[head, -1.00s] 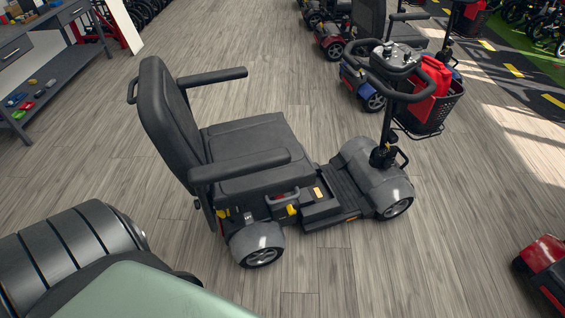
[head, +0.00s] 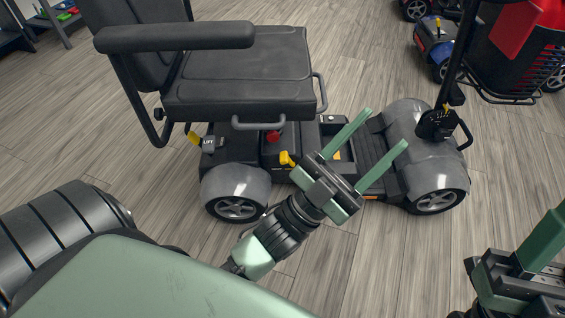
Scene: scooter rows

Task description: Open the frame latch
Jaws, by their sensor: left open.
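The grey and black scooter (head: 250,150) stands side-on in front of me. Low on its frame, under the seat, is a small yellow lever (head: 288,159), probably the frame latch. A second yellow lever (head: 194,138) sits farther left beside a small "LIFT" label. My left gripper (head: 386,129) is open and empty. Its green fingers point up and right in the picture, over the scooter's footboard, and its palm is just right of the first lever. My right gripper (head: 543,240) is at the lower right edge, partly cut off; its jaw opening does not show.
The padded seat (head: 240,75) and its armrest (head: 175,37) overhang the frame at upper left. The tiller post (head: 457,60) rises at the right, near a basket (head: 515,50) with a red item. A blue scooter (head: 437,50) stands behind. The wooden floor in front is clear.

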